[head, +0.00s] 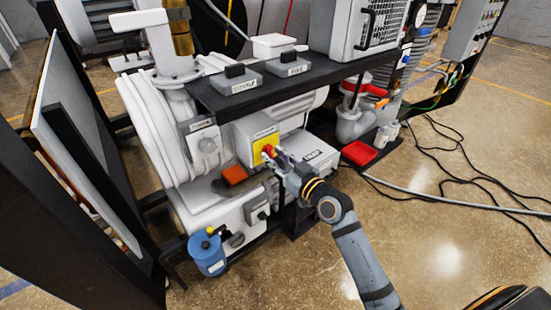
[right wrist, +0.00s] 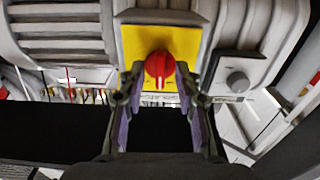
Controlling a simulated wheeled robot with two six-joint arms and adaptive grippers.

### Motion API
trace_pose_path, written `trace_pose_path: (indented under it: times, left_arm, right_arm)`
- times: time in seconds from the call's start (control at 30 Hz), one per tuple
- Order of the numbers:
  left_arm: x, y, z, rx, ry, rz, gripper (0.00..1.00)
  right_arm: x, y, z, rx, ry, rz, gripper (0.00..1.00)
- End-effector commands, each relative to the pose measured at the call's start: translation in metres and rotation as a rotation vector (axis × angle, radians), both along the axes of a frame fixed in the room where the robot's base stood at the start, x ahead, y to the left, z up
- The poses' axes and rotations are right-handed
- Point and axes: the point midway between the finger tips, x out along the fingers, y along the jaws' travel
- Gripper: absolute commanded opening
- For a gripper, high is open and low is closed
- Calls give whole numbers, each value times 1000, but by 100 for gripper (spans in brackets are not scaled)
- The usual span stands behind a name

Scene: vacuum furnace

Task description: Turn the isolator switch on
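The isolator switch has a red rotary knob (head: 268,151) on a yellow plate (head: 260,145), fixed to a grey box on the furnace's side. In the right wrist view, the round red knob (right wrist: 160,66) shows a pale mark pointing down in the picture, against the yellow plate (right wrist: 189,42). My right gripper (head: 274,154) is right at the knob. In the right wrist view, its two fingers (right wrist: 160,78) are apart, one on each side of the knob, with a small gap visible. The head view partly hides the knob behind the fingertips. My left gripper is not in view.
An orange block (head: 234,174) is just below left. A blue container (head: 208,252) stands lower left. Cables lie on the right floor.

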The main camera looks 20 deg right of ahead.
Motion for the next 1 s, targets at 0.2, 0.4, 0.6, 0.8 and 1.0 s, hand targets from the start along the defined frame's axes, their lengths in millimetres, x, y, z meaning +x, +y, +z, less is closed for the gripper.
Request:
trace_pose_path:
  times: [0.2,0.4,0.6,0.8,1.0]
  left_arm:
    - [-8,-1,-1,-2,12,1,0]
    - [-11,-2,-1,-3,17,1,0]
    - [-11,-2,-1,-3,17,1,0]
    - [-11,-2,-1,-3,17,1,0]
    - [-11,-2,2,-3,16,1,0]
  right_arm:
    - [1,1,0,0,0,0,33]
    - [1,1,0,0,0,0,11]
    - [1,0,0,0,1,0,0]
    - [1,0,0,9,4,0,0]
    - [1,0,0,77,29,0,0]
